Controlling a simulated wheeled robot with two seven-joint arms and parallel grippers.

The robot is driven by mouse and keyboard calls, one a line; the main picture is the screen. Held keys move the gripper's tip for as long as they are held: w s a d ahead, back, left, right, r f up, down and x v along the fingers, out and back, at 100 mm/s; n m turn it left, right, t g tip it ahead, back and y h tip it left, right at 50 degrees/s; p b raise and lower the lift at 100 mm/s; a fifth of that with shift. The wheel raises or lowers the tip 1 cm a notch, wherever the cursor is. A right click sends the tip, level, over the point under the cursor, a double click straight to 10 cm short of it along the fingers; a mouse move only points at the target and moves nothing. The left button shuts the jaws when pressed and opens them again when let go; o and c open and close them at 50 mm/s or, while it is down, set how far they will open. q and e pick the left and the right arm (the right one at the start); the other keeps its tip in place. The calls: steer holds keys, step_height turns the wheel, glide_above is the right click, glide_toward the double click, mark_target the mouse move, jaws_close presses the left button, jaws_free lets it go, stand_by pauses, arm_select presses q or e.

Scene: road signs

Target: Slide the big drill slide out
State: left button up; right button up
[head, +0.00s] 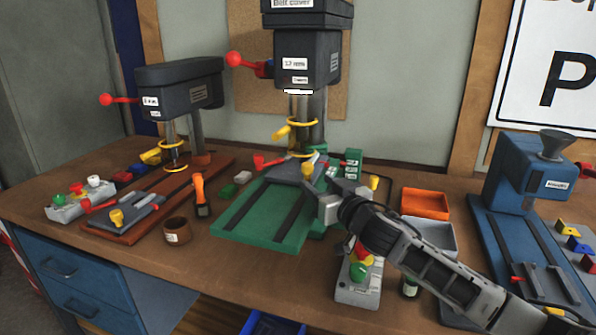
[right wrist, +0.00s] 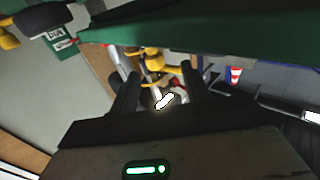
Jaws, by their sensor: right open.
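The big drill (head: 307,62) stands at the back middle, with a dark head, a red-knobbed lever and a yellow ring guard. Its green base (head: 262,222) has two dark slots running toward the front. A grey slide (head: 286,171) lies at the back of this base, with a yellow knob (head: 307,169) near it. My right gripper (head: 318,189) is open beside the yellow knob. In the right wrist view the open fingers (right wrist: 160,92) have yellow parts (right wrist: 152,60) beyond them. I cannot tell whether they touch the knob. My left gripper is not in view.
A smaller drill (head: 180,88) on a brown base stands at left. An orange tray (head: 426,204), a button box (head: 358,283) and a blue machine (head: 535,175) are at right.

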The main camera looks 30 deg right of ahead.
mark_target(310, 174)
steer(key=shift+w+d+h, duration=0.25)
steer(key=shift+d+h, duration=0.05)
steer(key=shift+d, duration=0.2)
steer(key=shift+w+d+p, duration=0.2)
steer(key=shift+w+p, duration=0.5)
steer(key=shift+w, duration=2.8)
jaws_close()
